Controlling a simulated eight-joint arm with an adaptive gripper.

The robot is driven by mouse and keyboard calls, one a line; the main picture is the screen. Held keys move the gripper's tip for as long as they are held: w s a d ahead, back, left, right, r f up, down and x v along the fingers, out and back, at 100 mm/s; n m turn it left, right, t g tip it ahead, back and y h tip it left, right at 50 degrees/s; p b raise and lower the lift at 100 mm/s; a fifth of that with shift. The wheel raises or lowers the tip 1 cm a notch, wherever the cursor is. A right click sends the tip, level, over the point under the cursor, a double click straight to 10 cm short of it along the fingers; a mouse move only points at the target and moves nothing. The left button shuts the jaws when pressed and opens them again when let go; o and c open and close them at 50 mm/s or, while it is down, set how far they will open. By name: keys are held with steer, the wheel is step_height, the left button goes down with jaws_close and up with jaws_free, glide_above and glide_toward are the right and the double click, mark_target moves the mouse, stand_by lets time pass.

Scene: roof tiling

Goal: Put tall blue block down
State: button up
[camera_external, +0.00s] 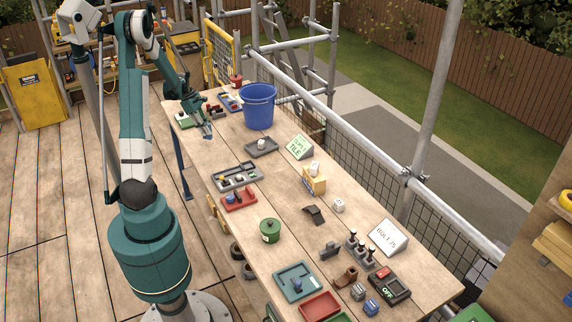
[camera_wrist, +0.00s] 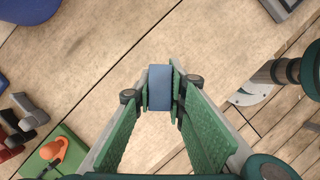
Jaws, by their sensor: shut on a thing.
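The tall blue block (camera_wrist: 160,86) is held between the two green finger pads of my gripper (camera_wrist: 161,98) in the wrist view. Its flat blue-grey end faces the camera, with bare wood around it in the picture. In the external view my gripper (camera_external: 203,124) is at the far left part of the table, and a small blue end of the block (camera_external: 208,136) shows at the fingertips. I cannot tell whether the block touches the table or hangs just above it.
A blue bucket (camera_external: 258,106) stands right of my gripper. A grey tray (camera_external: 261,147) with a white piece lies nearer the camera. A green base with an orange knob (camera_wrist: 52,152) and dark and red pieces (camera_wrist: 20,125) lie left in the wrist view. Bare tabletop (camera_external: 200,156) surrounds the block.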

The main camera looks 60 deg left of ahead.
steer(key=shift+f, duration=1.85)
steer(key=shift+f+b, duration=0.15)
steer(key=shift+b, duration=0.15)
steer(key=o, duration=0.9)
steer(key=shift+c, duration=0.2)
steer(key=p+v, duration=0.1)
steer(key=v, duration=1.1)
